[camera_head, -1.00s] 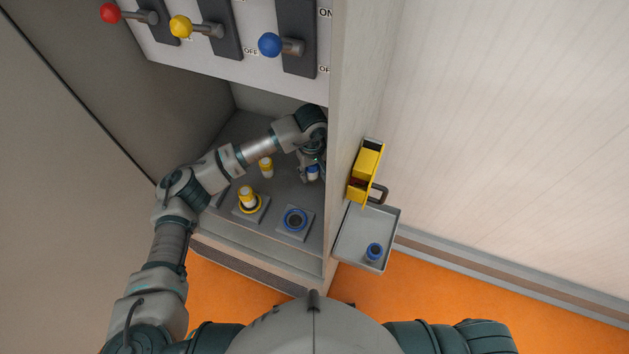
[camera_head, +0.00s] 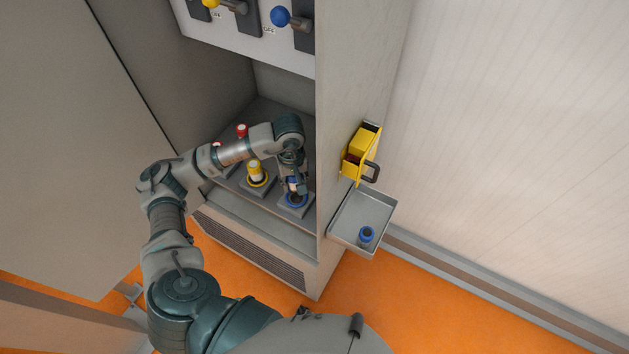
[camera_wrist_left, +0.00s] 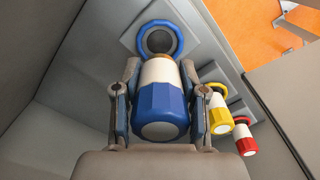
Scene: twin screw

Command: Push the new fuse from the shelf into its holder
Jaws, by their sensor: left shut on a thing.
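My left gripper (camera_head: 291,178) is shut on a blue-and-white fuse (camera_wrist_left: 160,95), whose body fills the space between the fingers in the left wrist view. The blue-ringed holder (camera_head: 297,199) is on the cabinet's lower shelf. In the head view the gripper and fuse are directly over this holder and partly cover it. In the left wrist view the fuse's far end overlaps the lower edge of the holder's ring (camera_wrist_left: 160,39), and the dark opening shows beyond it. I cannot tell whether the fuse touches the holder. My right gripper is out of view.
A yellow fuse (camera_head: 255,172) stands in the yellow-ringed holder to the left, with a red fuse (camera_head: 241,130) farther back. The cabinet side wall (camera_head: 350,120) is close on the right. Outside it hang a yellow box (camera_head: 360,148) and a grey tray (camera_head: 345,228) with a blue part (camera_head: 366,233).

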